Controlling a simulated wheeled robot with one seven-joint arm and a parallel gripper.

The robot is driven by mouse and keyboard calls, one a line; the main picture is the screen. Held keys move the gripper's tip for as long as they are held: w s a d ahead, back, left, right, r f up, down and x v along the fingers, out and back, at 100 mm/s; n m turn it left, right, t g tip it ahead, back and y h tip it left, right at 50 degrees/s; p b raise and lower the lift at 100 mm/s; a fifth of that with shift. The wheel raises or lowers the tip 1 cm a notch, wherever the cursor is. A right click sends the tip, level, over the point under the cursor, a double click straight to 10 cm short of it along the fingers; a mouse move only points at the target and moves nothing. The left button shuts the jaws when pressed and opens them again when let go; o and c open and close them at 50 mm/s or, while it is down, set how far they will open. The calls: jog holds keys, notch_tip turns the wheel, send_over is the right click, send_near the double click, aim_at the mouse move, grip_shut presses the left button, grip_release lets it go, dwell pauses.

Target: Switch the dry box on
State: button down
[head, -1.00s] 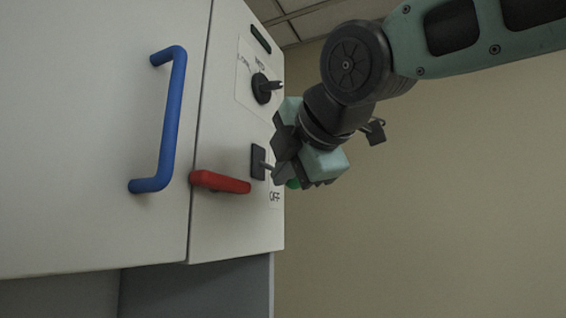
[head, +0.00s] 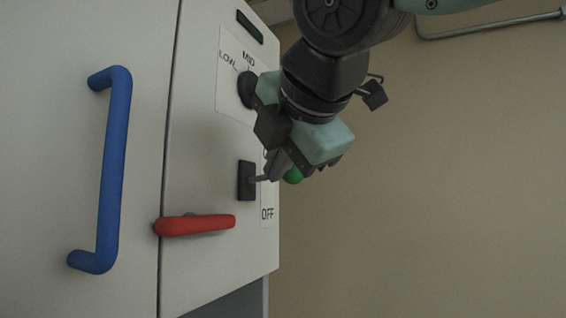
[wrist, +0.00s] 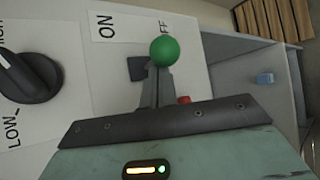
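The dry box is a pale cabinet (head: 200,265). On its panel is a switch with a black base plate (head: 246,181), a short lever (head: 259,179) and a green ball knob (head: 293,175). The OFF label (head: 267,214) sits below the plate in the head view; the ON label (wrist: 104,26) shows in the wrist view. My gripper (head: 279,170) is at the lever, its fingers close together around it just below the green ball (wrist: 163,52). The fingers hide most of the lever. The lever now points outward, tilted slightly up in the head view.
A black rotary dial (head: 247,89) marked LOW and MID is just above my gripper. A red handle (head: 200,225) is below the switch, and a blue door handle (head: 113,170) is to the left. The space right of the cabinet is clear to the wall.

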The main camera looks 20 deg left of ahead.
jog(key=shift+a+r+p, duration=0.15)
jog(key=shift+r+p, duration=0.15)
jog(key=shift+r, duration=0.1)
dwell(1.2)
jog(key=shift+r, duration=0.15)
jog(key=shift+r+p, duration=0.7)
jog(key=shift+p, duration=0.15)
